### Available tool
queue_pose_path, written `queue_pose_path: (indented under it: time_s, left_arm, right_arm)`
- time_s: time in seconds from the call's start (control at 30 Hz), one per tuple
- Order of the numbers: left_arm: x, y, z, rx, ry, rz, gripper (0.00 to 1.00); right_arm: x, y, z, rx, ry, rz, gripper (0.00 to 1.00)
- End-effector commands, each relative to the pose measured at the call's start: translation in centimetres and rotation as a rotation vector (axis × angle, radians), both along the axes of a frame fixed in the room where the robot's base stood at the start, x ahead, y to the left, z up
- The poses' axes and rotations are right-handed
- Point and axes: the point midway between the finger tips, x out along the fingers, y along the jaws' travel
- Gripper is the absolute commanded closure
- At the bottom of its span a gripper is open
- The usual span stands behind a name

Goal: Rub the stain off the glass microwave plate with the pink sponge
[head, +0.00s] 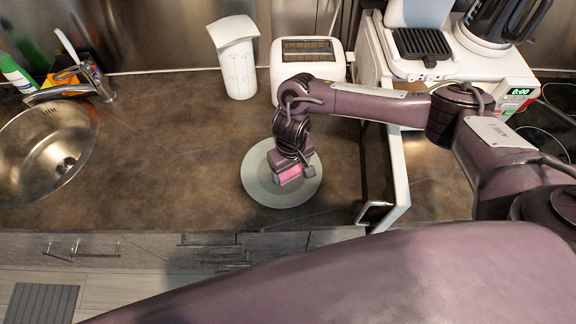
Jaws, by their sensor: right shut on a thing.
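The glass microwave plate (259,189) lies on the brown countertop, a pale grey-green disc near the front edge. My right gripper (294,166) points down over the plate and is shut on the pink sponge (289,175). The sponge is over the middle of the plate; I cannot tell whether it touches the glass. No stain shows on the visible part of the plate, and the gripper and sponge hide its middle. My left gripper is not in view.
The open microwave door (392,130) stands right of the plate, its handle near the counter edge. A white toaster (308,62) and white paper-towel-like container (236,68) stand behind. A round sink (40,150) is at left. Counter (165,160) between sink and plate is clear.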

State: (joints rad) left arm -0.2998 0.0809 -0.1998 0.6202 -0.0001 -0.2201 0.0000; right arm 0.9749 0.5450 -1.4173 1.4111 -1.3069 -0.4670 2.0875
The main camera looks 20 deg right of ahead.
Motion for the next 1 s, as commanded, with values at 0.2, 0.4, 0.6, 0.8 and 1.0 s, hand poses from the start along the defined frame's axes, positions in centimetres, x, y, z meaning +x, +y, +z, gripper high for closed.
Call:
queue_pose_path:
  time_s: [0.2, 0.4, 0.6, 0.8, 1.0]
  left_arm:
    - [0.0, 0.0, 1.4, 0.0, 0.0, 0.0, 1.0]
    - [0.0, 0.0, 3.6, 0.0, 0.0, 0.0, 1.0]
    - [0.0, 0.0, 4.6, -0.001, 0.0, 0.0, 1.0]
    - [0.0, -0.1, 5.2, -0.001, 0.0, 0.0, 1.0]
    - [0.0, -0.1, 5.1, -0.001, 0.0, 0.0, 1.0]
  right_arm:
    - [0.0, 0.1, 1.2, 0.001, 0.0, -0.001, 0.43]
    - [0.0, 0.1, 3.2, 0.001, -0.001, -0.001, 0.43]
    - [0.0, 0.1, 4.9, 0.002, -0.001, -0.001, 0.43]
    - [0.0, 0.1, 6.1, 0.002, -0.001, 0.0, 0.43]
    - [0.1, 0.1, 6.0, 0.002, -0.001, 0.0, 0.43]
